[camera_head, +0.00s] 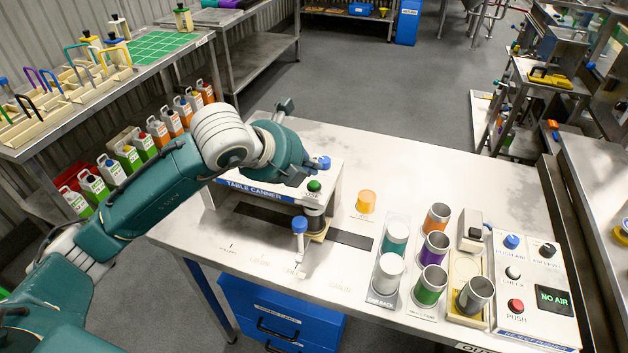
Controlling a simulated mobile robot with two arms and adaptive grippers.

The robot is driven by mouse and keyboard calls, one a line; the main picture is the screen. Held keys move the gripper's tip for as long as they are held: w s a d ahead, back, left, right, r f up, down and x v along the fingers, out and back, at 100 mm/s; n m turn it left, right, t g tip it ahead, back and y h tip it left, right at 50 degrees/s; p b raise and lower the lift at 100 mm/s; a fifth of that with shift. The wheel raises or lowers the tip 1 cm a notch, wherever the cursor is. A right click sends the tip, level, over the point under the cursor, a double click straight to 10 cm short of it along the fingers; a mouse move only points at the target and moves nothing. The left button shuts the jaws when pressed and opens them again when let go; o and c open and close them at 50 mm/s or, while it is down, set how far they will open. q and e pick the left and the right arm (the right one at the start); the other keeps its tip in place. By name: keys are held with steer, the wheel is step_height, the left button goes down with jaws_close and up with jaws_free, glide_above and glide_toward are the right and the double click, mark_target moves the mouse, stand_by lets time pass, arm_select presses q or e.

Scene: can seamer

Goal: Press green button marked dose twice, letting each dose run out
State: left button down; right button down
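The green button (314,186) sits on top of the white table canner (322,200), with a partly hidden label below it. My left gripper (294,160) is over the canner's top, just left of and behind the green button. A small gap seems to show between them; I cannot tell whether they touch. The gripper's fingers are not clearly visible, so its opening is unclear. A blue knob (324,162) stands just behind the button. A dark cylinder and a tan block (320,234) are under the canner's front. My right gripper is not in view.
A blue-topped lever (299,226) stands before the canner. Further right are a can rack (385,299), several colored cans and a control panel (535,310) reading "NO AIR". The table's back right is clear.

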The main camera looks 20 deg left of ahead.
mark_target(311, 184)
arm_select(q)
step_height(311, 184, up, 4)
steer(key=shift+r+p, duration=0.1)
steer(key=shift+p, duration=0.85)
